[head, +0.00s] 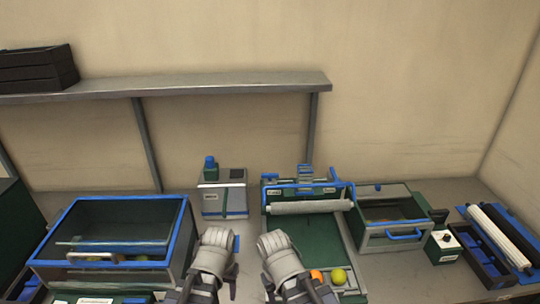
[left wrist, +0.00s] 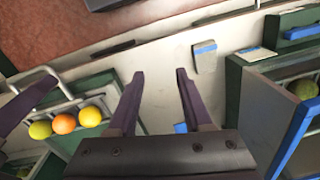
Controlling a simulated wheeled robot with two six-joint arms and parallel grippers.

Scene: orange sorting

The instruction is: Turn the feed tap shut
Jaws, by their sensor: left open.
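No part is clearly recognisable as the feed tap. A blue knob-like top (head: 210,162) stands on the grey and green box at the back, but I cannot tell whether it is the tap. My left gripper (left wrist: 160,82) is open and empty, with bare pale worktop between its fingers. In the head view its arm reaches the gap between the blue-rimmed bin (head: 186,225) and the green roller unit (head: 297,234). My right gripper (head: 300,292) is low at the front of the roller unit; its jaws are unclear.
An orange fruit (head: 316,275) and a yellow-green fruit (head: 338,275) sit on the roller unit's front. A blue-handled drawer box (head: 378,238) and a dark tray (head: 480,255) stand to the right. A small pale and blue item (left wrist: 204,57) lies near the worktop edge.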

